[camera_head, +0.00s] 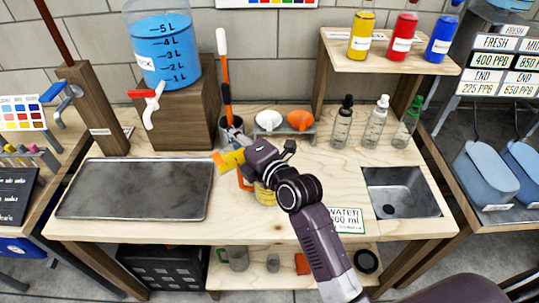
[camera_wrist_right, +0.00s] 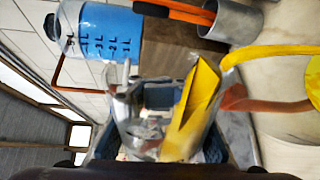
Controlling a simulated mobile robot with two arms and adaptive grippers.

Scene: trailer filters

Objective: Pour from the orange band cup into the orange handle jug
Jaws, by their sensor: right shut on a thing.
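My right gripper (camera_head: 243,158) is shut on the orange band cup (camera_head: 219,159), which is tipped on its side and shows yellow and orange. In the right wrist view the cup looks clear, with a yellow wedge (camera_wrist_right: 193,112) inside that looks like liquid. The orange handle jug (camera_head: 264,193) stands on the bench just below the gripper, partly hidden by my right arm. Its orange handle (camera_wrist_right: 262,104) shows at the right of the wrist view. Yellow shows in the jug. I cannot tell whether liquid is flowing. My left gripper is not in view.
A blue water tank (camera_head: 165,55) with a white tap stands at the back left. A grey pot (camera_head: 231,130) with an orange-handled tool is behind the cup. White and orange funnels (camera_head: 300,120) and dropper bottles (camera_head: 343,122) stand behind. A metal tray (camera_head: 135,188) lies left, a sink right.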

